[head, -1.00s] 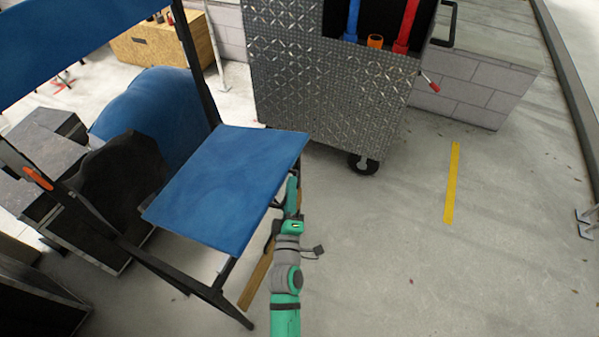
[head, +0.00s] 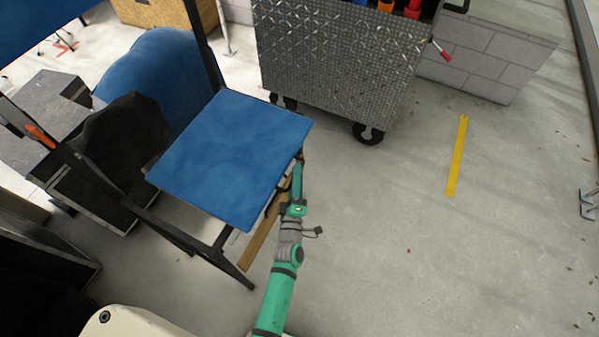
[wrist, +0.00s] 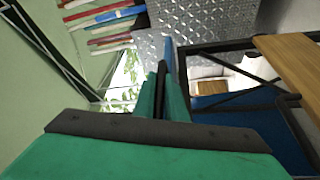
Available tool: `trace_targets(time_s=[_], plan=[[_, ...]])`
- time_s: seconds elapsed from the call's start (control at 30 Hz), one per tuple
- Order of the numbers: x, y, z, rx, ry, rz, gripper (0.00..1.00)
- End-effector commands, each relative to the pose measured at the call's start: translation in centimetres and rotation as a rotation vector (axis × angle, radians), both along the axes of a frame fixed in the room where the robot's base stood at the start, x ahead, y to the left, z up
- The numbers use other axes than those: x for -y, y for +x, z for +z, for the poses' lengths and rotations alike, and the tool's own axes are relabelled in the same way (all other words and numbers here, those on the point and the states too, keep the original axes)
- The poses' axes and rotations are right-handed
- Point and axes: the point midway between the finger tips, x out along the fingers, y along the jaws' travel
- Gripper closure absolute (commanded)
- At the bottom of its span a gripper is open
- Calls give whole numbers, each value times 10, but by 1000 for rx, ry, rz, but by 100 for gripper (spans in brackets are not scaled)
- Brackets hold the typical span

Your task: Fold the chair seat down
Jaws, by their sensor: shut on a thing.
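The folding chair has a blue seat (head: 225,165), which shows its broad top face in the head view and looks nearly level. Its black frame (head: 175,237) stands on the floor, and part of the blue backrest (head: 50,28) shows at the upper left. My gripper (head: 298,172) is at the right edge of the seat. In the wrist view my gripper (wrist: 165,90) has its green fingers close together on a thin edge, which I take to be the seat's. The exact contact is hidden.
A metal tread-plate cart (head: 335,70) on black wheels stands behind the chair. A blue rounded bundle (head: 165,80) and dark cases (head: 45,115) lie at the left. A wooden bar (head: 262,235) runs low by the seat.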

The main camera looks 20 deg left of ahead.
Motion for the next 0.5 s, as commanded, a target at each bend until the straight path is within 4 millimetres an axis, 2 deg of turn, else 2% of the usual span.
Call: trace_targets(time_s=[0.03,0.37,0.4,0.43,0.5], plan=[[3,1,-6,-11,-7,-7,100],[3,1,-11,-20,-9,-8,100],[3,1,-11,-20,-9,-8,86],[3,0,-11,-20,-9,-8,82],[3,0,-11,-19,-8,-7,82]])
